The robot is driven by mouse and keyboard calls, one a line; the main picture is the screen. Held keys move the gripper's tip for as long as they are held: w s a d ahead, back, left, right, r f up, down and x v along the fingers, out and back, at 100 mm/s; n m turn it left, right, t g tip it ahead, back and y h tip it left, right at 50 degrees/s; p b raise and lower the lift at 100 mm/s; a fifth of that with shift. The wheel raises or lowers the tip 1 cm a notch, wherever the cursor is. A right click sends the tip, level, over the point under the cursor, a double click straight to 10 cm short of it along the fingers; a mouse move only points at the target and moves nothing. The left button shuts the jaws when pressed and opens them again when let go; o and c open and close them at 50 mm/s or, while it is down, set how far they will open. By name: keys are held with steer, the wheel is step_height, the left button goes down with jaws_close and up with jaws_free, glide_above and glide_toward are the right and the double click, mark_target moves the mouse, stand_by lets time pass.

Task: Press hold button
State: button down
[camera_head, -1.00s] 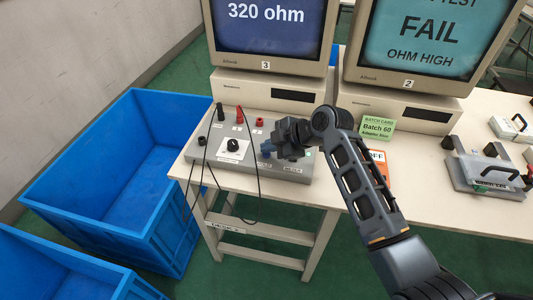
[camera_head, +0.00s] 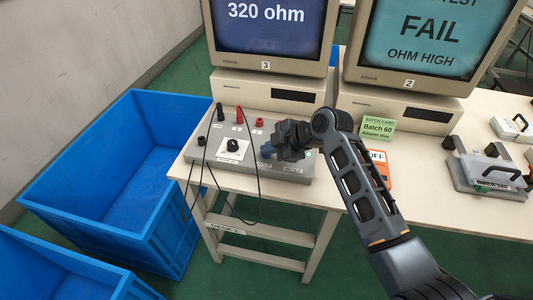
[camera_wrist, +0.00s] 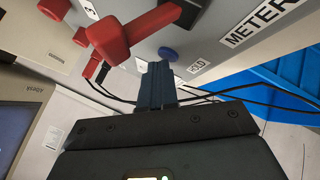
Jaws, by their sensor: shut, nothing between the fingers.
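The blue round hold button (camera_wrist: 168,53) shows in the wrist view on the grey face of the meter box (camera_head: 205,150). A small white label beside it is partly hidden. My gripper (camera_wrist: 160,66) is shut and empty, with its blue-grey fingertips just short of the button in the picture. I cannot tell whether they touch it. In the head view my gripper (camera_head: 267,150) is over the right part of the meter box, and the arm and fingers hide the button there.
A black dial (camera_head: 232,146) and several terminals, including a red one (camera_head: 259,122), are on the box. Thin black leads loop over its front edge. A monitor (camera_head: 268,30) stands behind. A blue crate (camera_head: 110,140) is on the floor at the left.

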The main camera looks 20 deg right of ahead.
mark_target(269, 156)
steer(key=shift+r, duration=0.15)
steer(key=shift+r+p, duration=0.5)
steer(key=shift+r, duration=0.15)
steer(key=shift+r, duration=0.1)
steer(key=shift+r+p, duration=1.75)
steer(key=shift+r, duration=0.7)
